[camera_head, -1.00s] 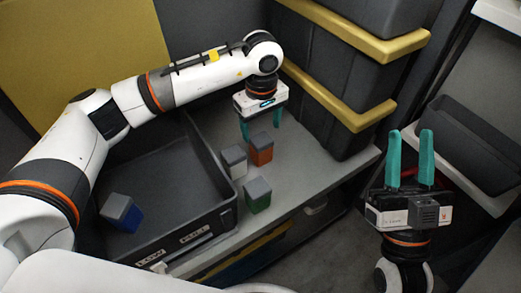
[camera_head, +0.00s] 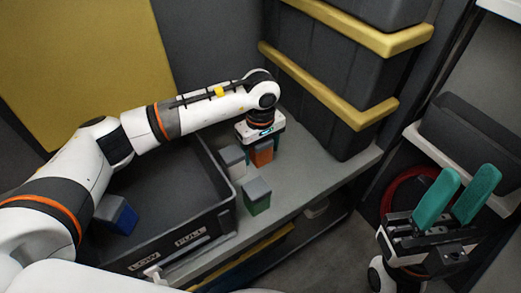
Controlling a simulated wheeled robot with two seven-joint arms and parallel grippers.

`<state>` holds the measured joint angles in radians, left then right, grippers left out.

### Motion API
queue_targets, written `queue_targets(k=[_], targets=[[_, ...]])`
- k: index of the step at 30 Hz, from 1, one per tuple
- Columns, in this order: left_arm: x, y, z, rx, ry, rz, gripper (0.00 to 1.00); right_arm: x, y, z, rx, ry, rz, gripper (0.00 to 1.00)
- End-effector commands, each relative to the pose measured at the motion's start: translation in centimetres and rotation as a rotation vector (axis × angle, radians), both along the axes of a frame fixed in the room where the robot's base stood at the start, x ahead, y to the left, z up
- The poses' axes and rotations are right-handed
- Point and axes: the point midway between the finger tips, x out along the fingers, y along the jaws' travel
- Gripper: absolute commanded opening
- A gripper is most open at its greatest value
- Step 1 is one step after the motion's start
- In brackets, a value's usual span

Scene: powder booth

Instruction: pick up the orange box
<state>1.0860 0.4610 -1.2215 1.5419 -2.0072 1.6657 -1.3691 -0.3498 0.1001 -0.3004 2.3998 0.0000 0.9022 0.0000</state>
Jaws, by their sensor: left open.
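The orange box (camera_head: 262,155) stands upright on the grey bench top, its upper part hidden by my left gripper. My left gripper (camera_head: 264,149) points down right over the orange box. Its jaws are open, with teal fingers around the upper part of the box, mostly hidden; contact cannot be made out. My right gripper (camera_head: 456,198) is at the lower right, away from the bench, with its two teal fingers apart and nothing between them.
A white box (camera_head: 233,164) with a grey top stands close left of the orange box. A green box (camera_head: 257,202) stands in front. A dark tray (camera_head: 182,236) at left holds a blue box (camera_head: 122,218). Dark bins with yellow rims (camera_head: 345,112) rise behind. Bench is clear to the right.

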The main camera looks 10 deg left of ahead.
Motion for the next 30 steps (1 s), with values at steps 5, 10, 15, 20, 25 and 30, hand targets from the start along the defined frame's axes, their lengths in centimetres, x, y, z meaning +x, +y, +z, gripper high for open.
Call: queue_targets(k=[5,10,15,20,25,30], targets=[[0.0,0.0,0.0,0.0,0.0,0.0,0.69,0.0,0.0,0.0,0.0,0.001,0.0,0.36],[0.0,0.0,0.0,0.0,0.0,0.0,0.41,0.0,0.0,0.0,0.0,0.001,0.0,0.36],[0.0,0.0,0.1,0.0,0.0,0.0,0.2,0.0,0.0,0.0,-0.001,0.002,0.0,0.36],[0.0,0.0,0.1,0.0,0.0,0.0,0.2,0.0,0.0,0.0,-0.001,0.002,0.0,0.36],[0.0,0.0,0.4,0.0,0.0,0.0,0.2,0.3,0.1,0.1,-0.005,0.014,0.0,0.36],[0.0,0.0,1.5,0.001,-0.001,0.0,0.2,1.9,0.4,0.0,-0.037,0.112,-0.008,0.36]])
